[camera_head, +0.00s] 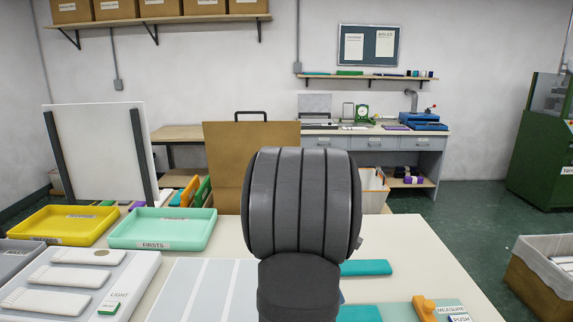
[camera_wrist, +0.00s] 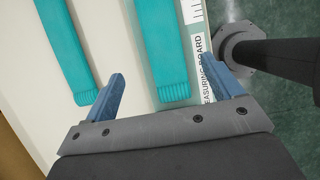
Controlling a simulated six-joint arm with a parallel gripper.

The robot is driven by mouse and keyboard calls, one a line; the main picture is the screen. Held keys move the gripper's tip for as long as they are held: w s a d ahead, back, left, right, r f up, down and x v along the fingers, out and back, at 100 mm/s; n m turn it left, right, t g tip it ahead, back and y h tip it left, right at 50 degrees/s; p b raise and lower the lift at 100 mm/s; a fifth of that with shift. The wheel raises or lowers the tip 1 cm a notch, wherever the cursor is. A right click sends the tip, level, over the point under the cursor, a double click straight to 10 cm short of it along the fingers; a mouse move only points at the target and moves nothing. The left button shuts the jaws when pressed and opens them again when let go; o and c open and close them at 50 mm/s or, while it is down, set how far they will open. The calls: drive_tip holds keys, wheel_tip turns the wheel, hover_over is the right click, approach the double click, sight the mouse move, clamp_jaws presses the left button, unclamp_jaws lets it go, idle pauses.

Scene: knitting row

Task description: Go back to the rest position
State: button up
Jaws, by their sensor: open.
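My gripper (camera_wrist: 160,95) shows in the wrist view with its two blue fingers spread wide and nothing between them. Two teal knitted strips with ribbed ends lie beyond the fingers: a left strip (camera_wrist: 66,45) and a right strip (camera_wrist: 163,45). In the head view my dark arm fills the centre and hides my gripper and part of the table. Parts of teal strips (camera_head: 366,268) show to the right of my arm.
The pale table (camera_head: 400,240) holds a yellow tray (camera_head: 65,226), a mint tray labelled FIRSTS (camera_head: 162,246) and a light board (camera_head: 135,275) at the left. An orange-handled measure device (camera_head: 424,307) is at the front right. A box (camera_head: 545,280) stands right of the table.

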drive_tip(key=x, duration=1.3)
drive_tip(key=shift+s+a, duration=0.1)
drive_tip(key=shift+a, duration=0.1)
drive_tip(key=r, duration=0.5)
drive_tip(key=shift+s+d+r, duration=0.15)
drive_tip(key=shift+s+d, duration=0.05)
drive_tip(key=shift+d, duration=0.05)
drive_tip(key=s+d+r, duration=0.6)
drive_tip(key=s+d, duration=0.1)
drive_tip(key=s, duration=0.1)
drive_tip(key=w+d+f, duration=0.2)
drive_tip(key=w, duration=1.1)
drive_tip(key=shift+m, duration=0.4)
drive_tip(key=w+a+f, duration=0.4)
drive_tip(key=w, duration=0.1)
drive_tip(key=w+a+f, duration=0.2)
drive_tip(key=shift+w+a, duration=0.3)
drive_tip(key=shift+a, duration=0.1)
drive_tip(key=shift+w+a+f, duration=0.3)
drive_tip(key=shift+w+f, duration=0.1)
drive_tip(key=shift+f, duration=0.1)
